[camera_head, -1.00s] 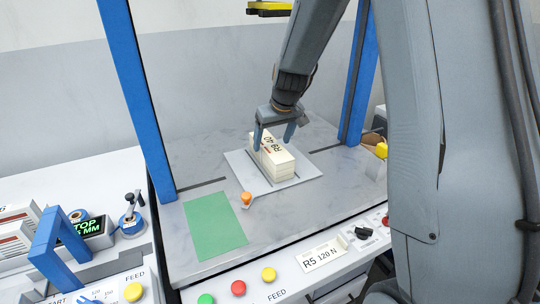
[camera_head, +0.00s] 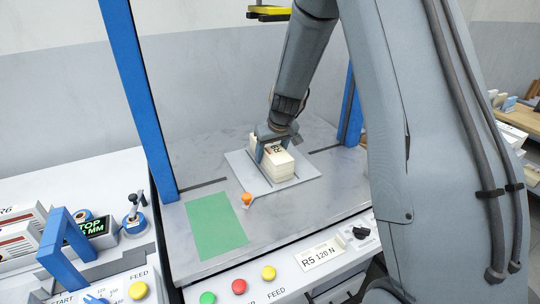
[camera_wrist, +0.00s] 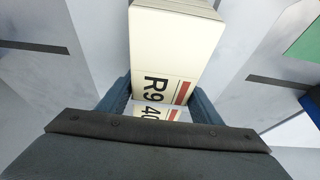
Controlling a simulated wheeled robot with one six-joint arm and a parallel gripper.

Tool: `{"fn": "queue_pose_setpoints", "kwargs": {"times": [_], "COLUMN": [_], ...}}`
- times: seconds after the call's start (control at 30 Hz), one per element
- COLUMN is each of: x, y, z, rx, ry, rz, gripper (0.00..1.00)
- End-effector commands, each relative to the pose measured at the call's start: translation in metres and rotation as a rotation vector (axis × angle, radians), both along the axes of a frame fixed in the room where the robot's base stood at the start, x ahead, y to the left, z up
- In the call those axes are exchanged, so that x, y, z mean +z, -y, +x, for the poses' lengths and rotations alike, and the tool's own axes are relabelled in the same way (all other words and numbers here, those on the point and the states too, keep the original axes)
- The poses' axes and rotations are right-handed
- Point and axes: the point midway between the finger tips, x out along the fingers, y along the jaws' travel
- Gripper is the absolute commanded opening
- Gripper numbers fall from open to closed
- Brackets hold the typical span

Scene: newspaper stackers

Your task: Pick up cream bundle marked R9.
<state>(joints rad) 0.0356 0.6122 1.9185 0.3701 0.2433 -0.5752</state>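The cream bundle marked R9 (camera_head: 272,170) is a stack on a pale square plate (camera_head: 246,163) in the blue-posted station. Its top shows R9, 40 and a red stripe. My gripper (camera_head: 272,152) is down over the bundle, its two blue-grey fingers straddling the top part. In the wrist view the bundle (camera_wrist: 178,40) stands between the fingers of my gripper (camera_wrist: 160,92), one close on each side. I cannot tell whether the fingers touch it. The bundle rests on the plate.
A green mat (camera_head: 214,226) lies front left of the plate, and an orange knob (camera_head: 247,199) stands at its near edge. Blue posts (camera_head: 140,100) flank the station. Coloured buttons and an R5 120 N label (camera_head: 320,257) line the front panel.

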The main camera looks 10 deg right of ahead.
Motion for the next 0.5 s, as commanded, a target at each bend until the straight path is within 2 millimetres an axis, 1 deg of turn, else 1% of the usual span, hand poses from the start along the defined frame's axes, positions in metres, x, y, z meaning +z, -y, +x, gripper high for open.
{"fn": "queue_pose_setpoints", "kwargs": {"times": [0.03,0.27,0.3,0.33,0.5], "x": [0.0001,0.0001,0.0001,0.0001,0.0017], "y": [0.0000,0.0000,0.0001,0.0001,0.0003], "z": [-0.0001,-0.0002,-0.0002,-0.0003,0.0011], "rx": [0.000,0.000,0.000,0.000,0.000], "ry": [0.000,0.000,0.000,0.000,0.003], "rz": [0.000,0.000,0.000,0.000,0.000], "gripper": [0.50,0.11,0.04,0.00,0.00]}}
